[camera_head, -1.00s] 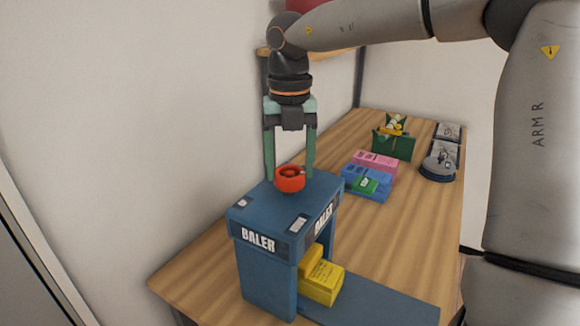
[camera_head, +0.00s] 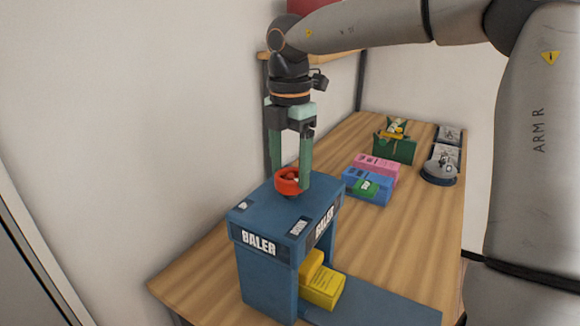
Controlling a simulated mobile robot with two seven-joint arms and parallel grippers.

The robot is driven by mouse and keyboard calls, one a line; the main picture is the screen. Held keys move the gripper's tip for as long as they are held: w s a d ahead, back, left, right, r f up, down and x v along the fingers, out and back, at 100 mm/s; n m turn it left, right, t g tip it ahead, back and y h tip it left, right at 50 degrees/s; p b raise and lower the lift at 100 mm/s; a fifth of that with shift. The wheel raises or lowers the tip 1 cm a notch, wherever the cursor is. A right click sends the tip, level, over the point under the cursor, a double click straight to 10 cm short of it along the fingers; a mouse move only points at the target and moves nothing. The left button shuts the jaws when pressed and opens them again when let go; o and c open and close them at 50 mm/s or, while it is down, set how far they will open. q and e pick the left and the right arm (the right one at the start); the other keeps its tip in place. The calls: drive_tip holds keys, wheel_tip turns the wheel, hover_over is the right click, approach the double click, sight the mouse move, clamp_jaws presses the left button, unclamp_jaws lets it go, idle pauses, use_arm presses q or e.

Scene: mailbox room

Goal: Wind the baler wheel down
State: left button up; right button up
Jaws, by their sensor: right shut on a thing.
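The blue baler (camera_head: 268,272) stands on the wooden table, with its name on white-lettered labels. Its small red wheel (camera_head: 287,186) sits on top of the frame. My right gripper (camera_head: 290,180) points straight down from above, its green fingers shut on the red wheel. A yellow bundle (camera_head: 322,288) lies in the baler's opening under the top. My left gripper is not in view.
Pink and blue blocks (camera_head: 370,180) lie on the table (camera_head: 400,230) behind the baler. A green holder (camera_head: 395,149), a grey round device (camera_head: 438,174) and trays (camera_head: 446,135) stand further back. A wall is close on the left.

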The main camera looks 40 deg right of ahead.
sight(290, 174)
drive_tip(key=shift+m, duration=1.1)
drive_tip(key=o, duration=1.3)
drive_tip(key=shift+o, duration=0.2)
drive_tip(key=shift+r, duration=0.1)
wheel_tip(290, 174, up, 12)
drive_tip(key=p, duration=0.2)
drive_tip(key=shift+r, duration=0.2)
